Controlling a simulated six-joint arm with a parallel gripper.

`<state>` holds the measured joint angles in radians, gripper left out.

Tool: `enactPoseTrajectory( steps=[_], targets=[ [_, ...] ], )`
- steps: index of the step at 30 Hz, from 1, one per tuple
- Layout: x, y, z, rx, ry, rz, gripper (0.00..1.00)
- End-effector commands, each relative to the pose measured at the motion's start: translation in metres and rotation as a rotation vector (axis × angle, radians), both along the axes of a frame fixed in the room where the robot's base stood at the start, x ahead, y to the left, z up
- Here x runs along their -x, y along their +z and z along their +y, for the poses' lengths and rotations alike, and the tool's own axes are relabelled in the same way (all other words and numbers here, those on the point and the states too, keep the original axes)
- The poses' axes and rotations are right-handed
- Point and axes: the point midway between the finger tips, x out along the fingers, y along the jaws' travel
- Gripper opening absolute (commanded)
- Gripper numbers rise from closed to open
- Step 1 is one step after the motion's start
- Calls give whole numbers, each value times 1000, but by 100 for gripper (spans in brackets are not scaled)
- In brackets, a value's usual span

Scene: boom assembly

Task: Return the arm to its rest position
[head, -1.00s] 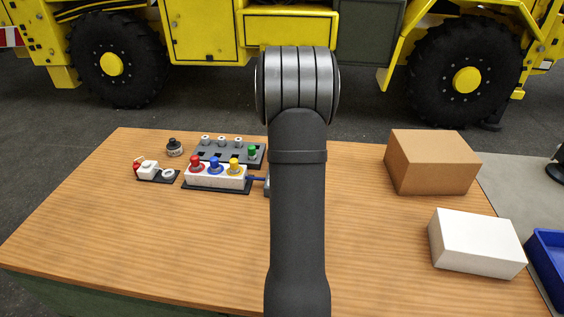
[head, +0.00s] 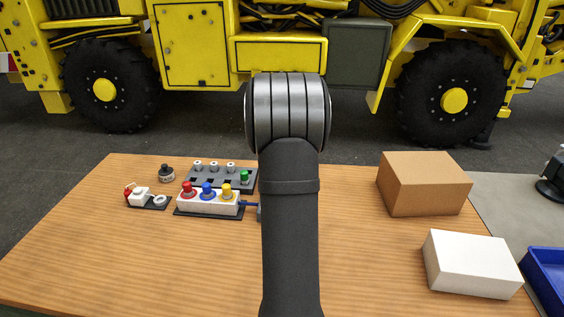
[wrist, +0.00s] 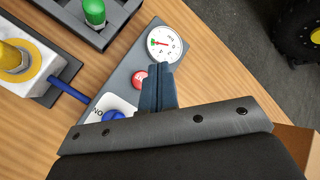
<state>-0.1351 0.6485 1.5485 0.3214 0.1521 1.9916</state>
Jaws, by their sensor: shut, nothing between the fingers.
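My arm (head: 290,225) stands upright in the middle of the head view, where my gripper is hidden behind it. In the wrist view my gripper (wrist: 158,68) is shut, its two dark blue fingers together with nothing between them. The fingertips show over a grey panel (wrist: 125,75) that carries a round white gauge (wrist: 163,44), a red button (wrist: 139,78) and a blue knob (wrist: 114,116). The fingers cover part of this panel. I cannot tell how high they are above it.
A white block with red, blue and yellow fittings (head: 208,203) and a grey rack (head: 207,178) sit left of my arm. A brown box (head: 424,184) and a white box (head: 471,264) stand on the right. The wooden table (head: 130,260) is clear at front left.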

Motion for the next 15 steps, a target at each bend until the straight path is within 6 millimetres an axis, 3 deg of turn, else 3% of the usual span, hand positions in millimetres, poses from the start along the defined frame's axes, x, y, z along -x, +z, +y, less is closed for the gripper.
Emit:
enactPoseTrajectory(
  steps=[8,15],
  targets=[
    [1,-25,0,-1,-1,4,0],
    [0,12,0,0,1,-2,0]
  ],
)
